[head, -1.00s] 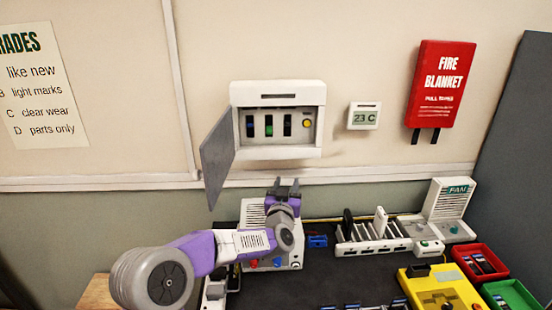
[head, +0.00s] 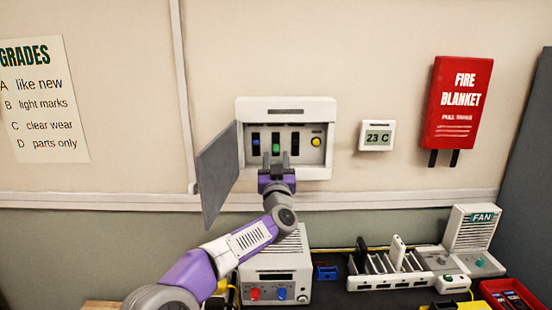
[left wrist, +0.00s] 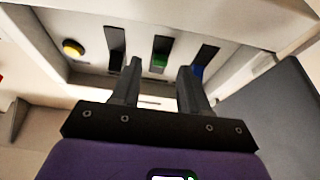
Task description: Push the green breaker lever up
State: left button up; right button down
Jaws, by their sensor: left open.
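The breaker box (head: 327,104) hangs on the wall with its grey door (head: 217,175) swung open to the left. Inside are a blue lever (head: 256,143), the green lever (head: 276,149) in the middle slot, a dark slot (head: 295,143) and a yellow button (head: 316,142). My left gripper (head: 278,168) is open just below the green lever. My right gripper is not in view.
A thermostat (head: 377,135) and a red fire blanket (head: 457,103) hang to the right. Below on the bench stand a power supply (head: 290,245), a rack with slots (head: 390,273) and a fan unit (head: 473,229). The wall between box and thermostat is clear.

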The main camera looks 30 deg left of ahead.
pick_arm(q)
jog(key=shift+w+a+r, duration=0.25)
jog(key=shift+w+a, duration=0.1)
jog(key=shift+w, duration=0.2)
grip_shut()
